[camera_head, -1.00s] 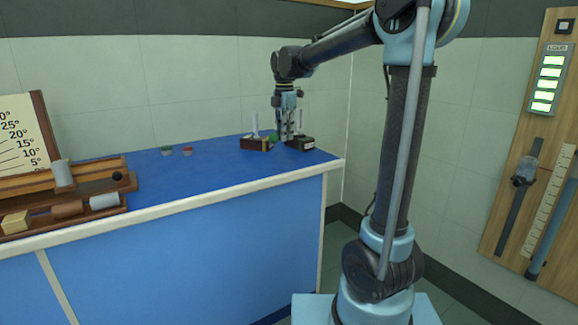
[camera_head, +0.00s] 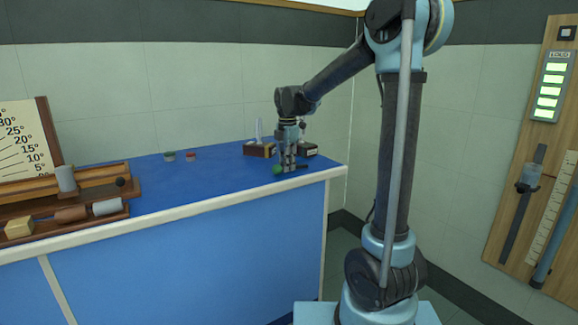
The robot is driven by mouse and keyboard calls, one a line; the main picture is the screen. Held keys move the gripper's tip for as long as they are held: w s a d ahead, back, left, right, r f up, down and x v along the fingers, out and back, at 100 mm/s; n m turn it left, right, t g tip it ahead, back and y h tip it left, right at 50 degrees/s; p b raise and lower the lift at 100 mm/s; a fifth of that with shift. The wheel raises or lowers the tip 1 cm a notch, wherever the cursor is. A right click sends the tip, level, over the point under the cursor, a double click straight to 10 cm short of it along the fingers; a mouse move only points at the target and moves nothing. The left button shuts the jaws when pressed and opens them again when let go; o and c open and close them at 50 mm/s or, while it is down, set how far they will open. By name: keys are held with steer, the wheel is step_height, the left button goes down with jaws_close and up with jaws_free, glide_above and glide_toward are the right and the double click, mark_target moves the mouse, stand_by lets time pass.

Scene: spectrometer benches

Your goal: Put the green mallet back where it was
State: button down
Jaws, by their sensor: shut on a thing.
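The green mallet (camera_head: 277,169) is at the right end of the blue bench in the head view. Its round green head shows just left of my gripper's fingers, and a dark handle sticks out to their right. My gripper (camera_head: 289,169) points down and is shut on the mallet, low over the bench top near the front edge. The fingers hide the middle of the mallet. I cannot tell whether the mallet touches the bench.
Two dark boxes stand behind my gripper, the left box (camera_head: 258,150) with a pale upright piece and the right box (camera_head: 307,150) partly hidden. Two small pots, green (camera_head: 169,156) and red (camera_head: 190,156), stand farther left. A wooden rack (camera_head: 98,171) fills the bench's left end.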

steer(key=shift+f, duration=0.1)
steer(key=c, duration=1.6)
jaws_free()
steer(key=shift+c, duration=0.2)
step_height(320, 180, up, 12)
steer(key=s+d+f+m, duration=0.2)
steer(key=s+d+m, duration=0.35)
steer(key=d, duration=0.25)
steer(key=s+d+f+m+t, duration=0.1)
steer(key=s+d+f+m, duration=0.6)
steer(key=s+f+m, duration=0.2)
steer(key=s+d+f+m+t, duration=0.1)
steer(key=s+d+f+m, duration=0.7)
steer(key=s+f, duration=0.5)
steer(key=s+m, duration=0.2)
steer(key=s, duration=0.1)
steer(key=shift+s+d+f, duration=0.15)
